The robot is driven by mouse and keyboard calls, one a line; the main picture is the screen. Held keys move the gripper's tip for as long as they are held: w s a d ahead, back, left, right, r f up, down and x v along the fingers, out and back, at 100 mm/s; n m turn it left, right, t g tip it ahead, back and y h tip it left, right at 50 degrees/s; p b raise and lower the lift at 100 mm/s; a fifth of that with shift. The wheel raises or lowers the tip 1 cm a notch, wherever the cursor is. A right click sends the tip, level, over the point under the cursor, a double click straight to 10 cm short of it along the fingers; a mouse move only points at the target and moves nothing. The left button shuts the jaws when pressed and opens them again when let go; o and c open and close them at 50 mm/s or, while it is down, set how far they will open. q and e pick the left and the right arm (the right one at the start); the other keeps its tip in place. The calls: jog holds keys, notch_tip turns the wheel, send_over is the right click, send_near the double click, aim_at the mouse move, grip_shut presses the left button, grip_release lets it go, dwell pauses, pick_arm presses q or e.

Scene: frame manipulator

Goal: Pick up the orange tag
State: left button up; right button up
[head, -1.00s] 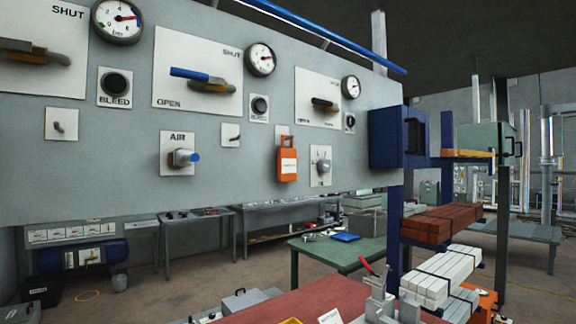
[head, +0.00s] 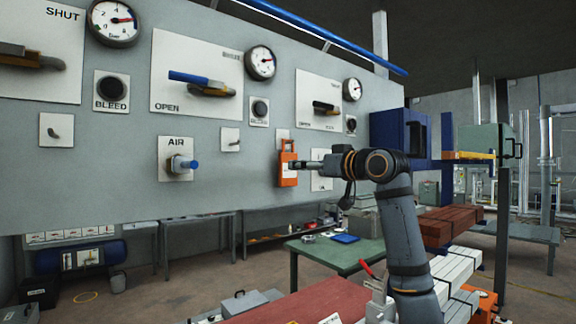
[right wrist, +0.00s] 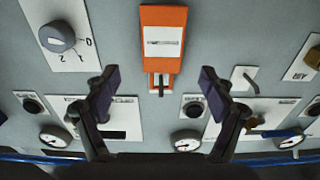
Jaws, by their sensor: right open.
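The orange tag (head: 287,165) hangs on the grey panel, right of the AIR plate, with a white label on its front. In the right wrist view the tag (right wrist: 163,38) appears upside down at the top centre, its narrow slotted end hanging on a small hook or peg. My right gripper (head: 298,165) reaches in from the right in the head view, its tip overlapping the tag's right side. In the right wrist view its two fingers (right wrist: 157,88) are spread apart with nothing between them; the tag lies beyond them. My left gripper is in neither view.
The panel carries a selector knob (right wrist: 58,37), partly hidden by my arm in the head view, an AIR fitting (head: 181,164), handles and gauges. A blue box (head: 396,135) sits at its right edge. A red-topped table (head: 290,303) stands below.

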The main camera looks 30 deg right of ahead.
jog(key=w+a+p, duration=0.1)
jog(key=w+p, duration=0.2)
jog(key=w, duration=0.4)
jog(key=shift+p, duration=0.35)
jog(key=shift+s, duration=0.15)
jog(key=c, duration=0.4)
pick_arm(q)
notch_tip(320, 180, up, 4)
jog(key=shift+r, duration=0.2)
pick_arm(e)
jog(key=c, duration=0.7)
